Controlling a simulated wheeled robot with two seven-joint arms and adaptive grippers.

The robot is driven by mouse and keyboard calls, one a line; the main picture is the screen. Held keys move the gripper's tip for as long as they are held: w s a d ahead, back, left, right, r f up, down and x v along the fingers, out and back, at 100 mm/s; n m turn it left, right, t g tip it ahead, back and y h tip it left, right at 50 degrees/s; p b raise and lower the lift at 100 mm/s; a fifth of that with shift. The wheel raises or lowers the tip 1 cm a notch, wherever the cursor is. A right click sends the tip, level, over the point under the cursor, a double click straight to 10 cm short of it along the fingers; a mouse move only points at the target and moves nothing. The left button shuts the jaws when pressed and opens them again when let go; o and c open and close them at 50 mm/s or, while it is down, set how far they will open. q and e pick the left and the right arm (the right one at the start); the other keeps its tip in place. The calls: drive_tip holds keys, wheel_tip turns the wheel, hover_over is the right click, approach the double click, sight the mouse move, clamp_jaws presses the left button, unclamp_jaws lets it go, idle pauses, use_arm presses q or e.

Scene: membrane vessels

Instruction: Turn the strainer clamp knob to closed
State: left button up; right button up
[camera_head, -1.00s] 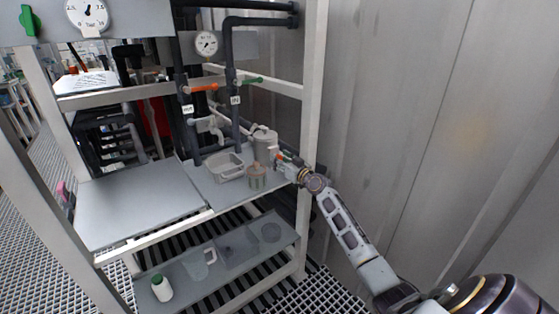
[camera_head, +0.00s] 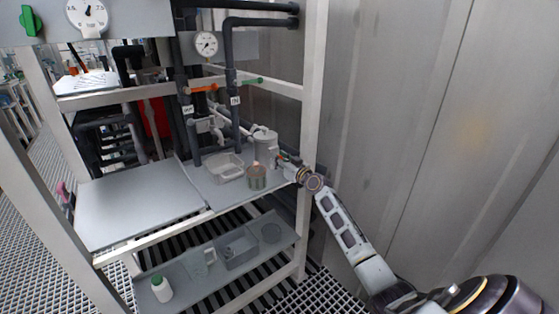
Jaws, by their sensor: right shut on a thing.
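The strainer (camera_head: 265,144) is a pale grey cylindrical vessel with a lid at the back right of the upper shelf. Its clamp knob, a small orange-red piece, is mostly hidden by my gripper at the strainer's right side. My right gripper (camera_head: 282,161) reaches in from the right past the rack post and is shut on the clamp knob. The knob's exact turn is too small to tell. My left gripper is not in view.
A brown-grey canister (camera_head: 257,176) stands just left of my right gripper, and a grey tray (camera_head: 225,167) lies behind it. The rack post (camera_head: 311,120) is close to my right arm. The left shelf panel (camera_head: 140,203) is bare. A white bottle (camera_head: 162,289) stands on the lower shelf.

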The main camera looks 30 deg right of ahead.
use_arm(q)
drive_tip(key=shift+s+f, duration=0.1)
use_arm(e)
drive_tip(key=shift+m, duration=1.2)
drive_tip(key=m+p, duration=0.1)
drive_tip(key=m, duration=0.2)
drive_tip(key=shift+d, duration=0.1)
drive_tip(key=shift+m, duration=1)
drive_tip(key=m+p, duration=0.4)
drive_tip(key=m, duration=0.5)
drive_tip(key=m+p, duration=0.3)
drive_tip(key=m, duration=0.2)
drive_tip(key=shift+m, duration=0.3)
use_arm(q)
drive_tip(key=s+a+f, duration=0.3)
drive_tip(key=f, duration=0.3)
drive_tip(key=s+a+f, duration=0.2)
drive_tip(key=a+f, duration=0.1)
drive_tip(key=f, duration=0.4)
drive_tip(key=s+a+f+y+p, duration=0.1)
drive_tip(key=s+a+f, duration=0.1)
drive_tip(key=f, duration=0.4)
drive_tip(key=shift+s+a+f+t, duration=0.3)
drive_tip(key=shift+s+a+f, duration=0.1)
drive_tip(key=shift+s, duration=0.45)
use_arm(e)
drive_tip(key=shift+f+m, duration=0.2)
drive_tip(key=shift+m, duration=0.9)
